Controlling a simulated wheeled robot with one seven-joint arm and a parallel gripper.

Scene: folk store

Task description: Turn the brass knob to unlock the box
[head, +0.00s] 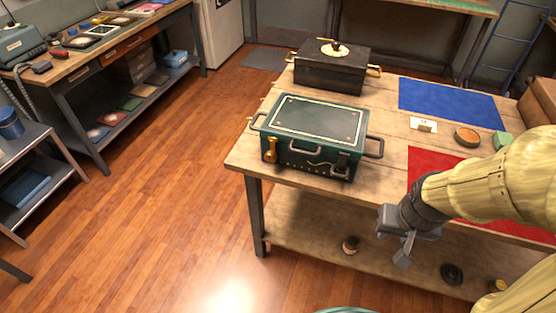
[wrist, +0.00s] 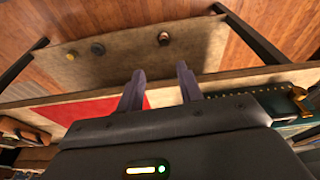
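A dark green box (head: 312,130) with a gold-lined lid and grey handles sits at the table's near left corner. A brass knob-like fitting (head: 270,150) stands at the left of its front face; it also shows at the right edge of the wrist view (wrist: 300,98). A black box (head: 331,76) behind it has a dark knob on a pale gold disc (head: 335,48) on top. My gripper (head: 402,252) hangs in front of the table's front edge, right of the green box and apart from it. Its fingers are spread and empty in the wrist view (wrist: 160,85).
On the wooden table (head: 388,130) lie a blue mat (head: 450,104), a red mat (head: 430,162), a white card (head: 423,124) and a round brown dish (head: 467,137). A lower shelf (head: 310,222) holds small round items. The floor (head: 180,190) at left is clear.

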